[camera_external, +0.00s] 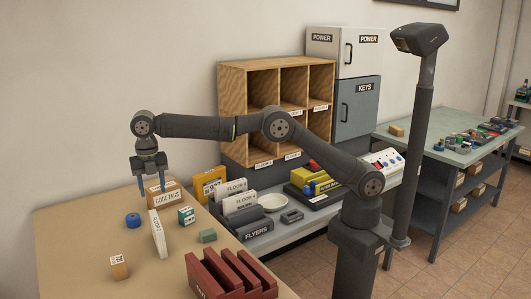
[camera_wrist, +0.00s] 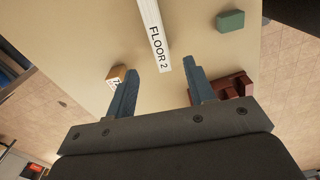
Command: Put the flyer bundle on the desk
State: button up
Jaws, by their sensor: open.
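My gripper (camera_external: 151,180) points down above the tan desk (camera_external: 85,240), with its jaws open and empty. In the wrist view its two blue fingers (camera_wrist: 162,72) are apart. A white upright piece marked FLOOR 2 (camera_external: 158,234) stands on the desk; in the wrist view its labelled end (camera_wrist: 155,35) shows ahead of the gap between the fingers, apart from them. A dark holder marked FLYERS (camera_external: 257,236) is on the grey bench, with white labelled pieces (camera_external: 237,200) at it. I cannot tell which piece is the flyer bundle.
A CODE TAGS box (camera_external: 164,195), a blue roll (camera_external: 133,220), a teal box (camera_external: 186,215), a green block (camera_external: 208,236), an orange block (camera_external: 119,267) and a dark red rack (camera_external: 230,275) are on the desk. The desk's front left is bare. Wooden cubbies (camera_external: 247,85) stand behind.

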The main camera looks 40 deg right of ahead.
aim_at(154, 220)
jog(key=f, duration=0.8)
jog(key=w+f, duration=0.1)
jog(key=f, duration=0.3)
jog(key=shift+a+f, duration=0.15)
jog(key=shift+a, duration=0.25)
jog(key=f, duration=0.5)
jog(key=shift+s+d+f, duration=0.1)
jog(key=shift+s+d, duration=0.05)
jog(key=shift+s, duration=0.15)
grip_shut()
